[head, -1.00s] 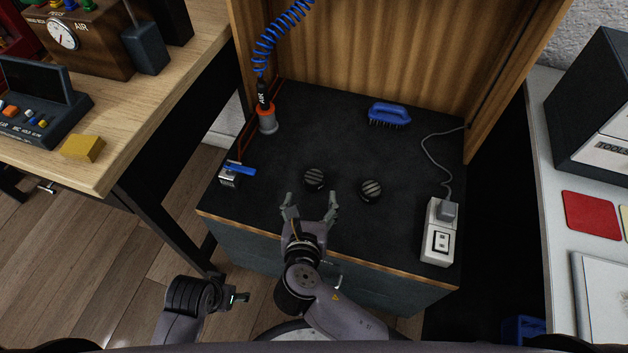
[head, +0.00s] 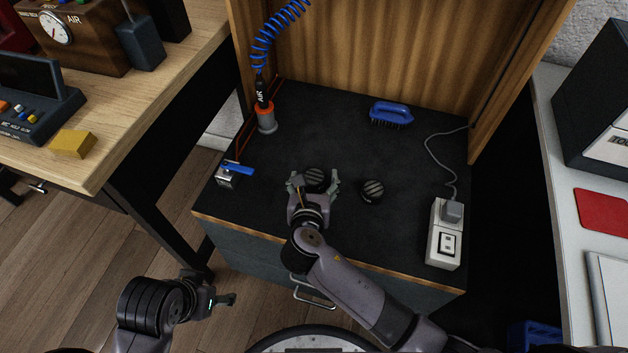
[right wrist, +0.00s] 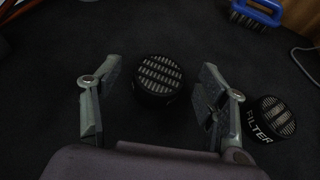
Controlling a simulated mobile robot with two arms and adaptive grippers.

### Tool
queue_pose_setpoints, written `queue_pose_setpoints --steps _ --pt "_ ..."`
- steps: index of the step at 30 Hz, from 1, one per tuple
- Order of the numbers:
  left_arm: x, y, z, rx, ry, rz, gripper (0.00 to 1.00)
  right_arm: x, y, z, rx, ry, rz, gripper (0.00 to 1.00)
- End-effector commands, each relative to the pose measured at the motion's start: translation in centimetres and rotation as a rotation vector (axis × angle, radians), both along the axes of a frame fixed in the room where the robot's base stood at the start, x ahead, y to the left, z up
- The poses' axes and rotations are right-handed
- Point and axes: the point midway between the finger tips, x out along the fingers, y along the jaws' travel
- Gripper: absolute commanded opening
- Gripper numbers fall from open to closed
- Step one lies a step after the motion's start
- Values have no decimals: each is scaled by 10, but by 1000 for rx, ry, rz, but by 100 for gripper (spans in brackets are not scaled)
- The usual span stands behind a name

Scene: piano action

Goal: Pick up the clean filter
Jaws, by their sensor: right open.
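Two round dark filters with slotted tops lie on the black worktop. The left filter (head: 315,177) is between the fingers of my right gripper (head: 314,184), which is open. In the right wrist view, this filter (right wrist: 158,80) shows pale slots and sits between the open fingers (right wrist: 160,82), with a gap on each side. The right filter (head: 373,190) stands outside the fingers; in the right wrist view it (right wrist: 270,120) carries the word FILTER. I cannot tell for certain which is clean. My left gripper (head: 222,299) hangs low at the left, away from the worktop.
A blue brush (head: 390,113) lies at the back, and a white switch box (head: 444,240) with a cord at the right. A blue-handled valve (head: 232,174) and an air nozzle in a grey holder (head: 266,122) are on the left.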

Motion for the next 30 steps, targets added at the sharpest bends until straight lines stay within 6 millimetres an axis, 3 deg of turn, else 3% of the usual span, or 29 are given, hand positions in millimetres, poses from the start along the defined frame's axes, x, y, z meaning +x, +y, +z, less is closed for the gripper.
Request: queue_pose_setpoints --steps 5,27,30 --pt "0 0 0 0 1 0 63 0 0 1 0 0 0 68" --pt "0 0 0 0 0 0 63 0 0 1 0 0 0 19" --pt "0 0 0 0 0 0 63 0 0 1 0 -1 0 18"
